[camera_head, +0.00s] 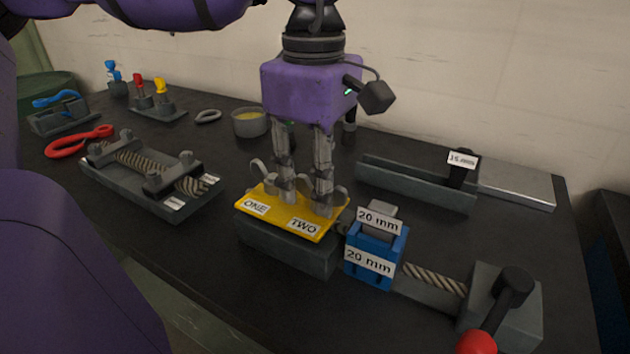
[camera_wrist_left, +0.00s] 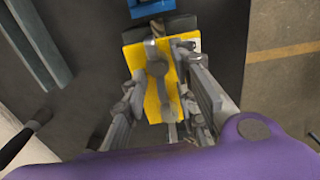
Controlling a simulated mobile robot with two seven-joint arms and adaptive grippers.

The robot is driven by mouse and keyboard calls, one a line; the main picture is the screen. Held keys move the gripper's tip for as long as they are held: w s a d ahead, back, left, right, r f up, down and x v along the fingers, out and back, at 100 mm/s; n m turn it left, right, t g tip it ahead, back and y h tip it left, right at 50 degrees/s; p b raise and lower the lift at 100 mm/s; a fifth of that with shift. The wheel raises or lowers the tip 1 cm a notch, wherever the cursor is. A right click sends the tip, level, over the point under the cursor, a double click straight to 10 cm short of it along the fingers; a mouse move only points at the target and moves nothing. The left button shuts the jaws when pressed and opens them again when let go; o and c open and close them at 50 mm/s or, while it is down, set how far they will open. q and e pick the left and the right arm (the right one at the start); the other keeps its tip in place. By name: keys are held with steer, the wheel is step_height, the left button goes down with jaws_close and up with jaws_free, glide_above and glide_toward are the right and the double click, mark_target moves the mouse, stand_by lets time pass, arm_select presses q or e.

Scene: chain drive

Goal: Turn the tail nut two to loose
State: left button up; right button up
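A yellow plate (camera_head: 275,222) labelled ONE and TWO lies on a dark block. Metal winged nuts stand on it. The nut behind TWO (camera_head: 340,196) is partly hidden by my fingers, and the nut behind ONE (camera_head: 259,169) shows one wing to their left. My left gripper (camera_head: 304,200) points down over the plate with its fingers apart. In the left wrist view, the fingers (camera_wrist_left: 160,88) stand on both sides of the yellow plate (camera_wrist_left: 134,58), with a grey nut (camera_wrist_left: 157,68) between them. I cannot tell whether a finger touches a nut. My right gripper is out of view.
A blue block (camera_head: 374,262) marked 20 mm sits right of the plate, beside a threaded rod (camera_head: 435,279) and a crank with a red knob (camera_head: 477,343). A grey rail (camera_head: 415,186) lies behind.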

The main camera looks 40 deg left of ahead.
arm_select(q)
steer(key=shift+f, duration=0.1)
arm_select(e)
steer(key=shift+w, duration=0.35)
arm_select(q)
jaws_close()
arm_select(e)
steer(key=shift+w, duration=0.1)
arm_select(q)
steer(key=shift+n, duration=0.3)
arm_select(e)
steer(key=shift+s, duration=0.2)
